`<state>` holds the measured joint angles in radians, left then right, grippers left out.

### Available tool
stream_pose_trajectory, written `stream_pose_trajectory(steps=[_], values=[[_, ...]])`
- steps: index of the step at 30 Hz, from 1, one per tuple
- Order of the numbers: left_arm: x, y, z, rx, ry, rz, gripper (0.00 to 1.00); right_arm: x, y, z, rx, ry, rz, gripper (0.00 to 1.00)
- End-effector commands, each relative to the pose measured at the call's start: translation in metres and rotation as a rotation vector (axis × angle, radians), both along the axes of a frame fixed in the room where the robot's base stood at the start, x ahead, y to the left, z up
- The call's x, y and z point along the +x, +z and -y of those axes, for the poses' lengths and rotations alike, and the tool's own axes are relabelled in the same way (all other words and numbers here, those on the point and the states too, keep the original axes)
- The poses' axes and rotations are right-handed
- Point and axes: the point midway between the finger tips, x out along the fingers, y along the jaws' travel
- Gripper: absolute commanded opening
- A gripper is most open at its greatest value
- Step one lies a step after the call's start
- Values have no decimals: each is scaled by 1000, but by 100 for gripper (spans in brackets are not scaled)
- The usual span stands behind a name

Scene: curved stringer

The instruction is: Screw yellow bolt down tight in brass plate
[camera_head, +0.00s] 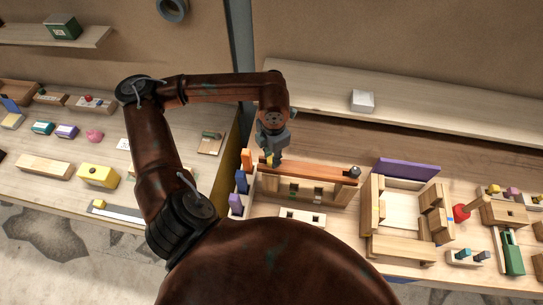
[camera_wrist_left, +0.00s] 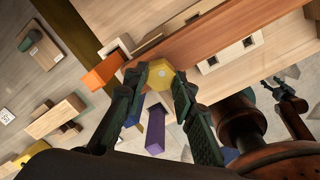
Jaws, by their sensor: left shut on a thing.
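My left gripper (camera_head: 271,160) is above the left end of a reddish-brown plate (camera_head: 318,173), which lies across a wooden frame. In the left wrist view its two dark fingers (camera_wrist_left: 162,80) are shut on a yellow hex-headed bolt (camera_wrist_left: 159,72), one on each side of the head. The bolt's head lies over the edge area of the plate (camera_wrist_left: 225,35). Its shank and any hole below are hidden, so I cannot tell how deep it sits. A small dark gripper, apparently my right one (camera_wrist_left: 272,85), shows at the right of the left wrist view.
An orange block (camera_wrist_left: 103,72) and a purple block (camera_wrist_left: 155,130) stand close to my left gripper. A dark knob (camera_head: 354,171) sits at the plate's right end. A wooden box frame (camera_head: 403,205) stands to the right. The back shelf (camera_head: 440,112) is mostly clear.

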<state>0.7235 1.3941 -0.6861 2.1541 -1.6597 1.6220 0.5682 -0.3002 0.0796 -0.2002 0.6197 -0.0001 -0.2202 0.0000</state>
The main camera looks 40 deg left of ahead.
Motion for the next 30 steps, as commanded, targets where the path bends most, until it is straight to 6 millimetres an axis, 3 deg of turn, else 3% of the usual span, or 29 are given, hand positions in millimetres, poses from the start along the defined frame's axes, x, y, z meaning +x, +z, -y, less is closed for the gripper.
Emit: stream_pose_trajectory(steps=[4,11,24,30], values=[[0,0,0,0,0,0,0,0,0,0,-1,0,0,56],[0,-2,0,0,-47,2,0,0,-6,1,-1,0,0,56],[-1,-8,-3,2,-622,-1,0,-4,-50,1,-1,0,-7,56],[-2,-6,-3,0,-704,-2,0,-4,-52,1,-1,0,-7,56]])
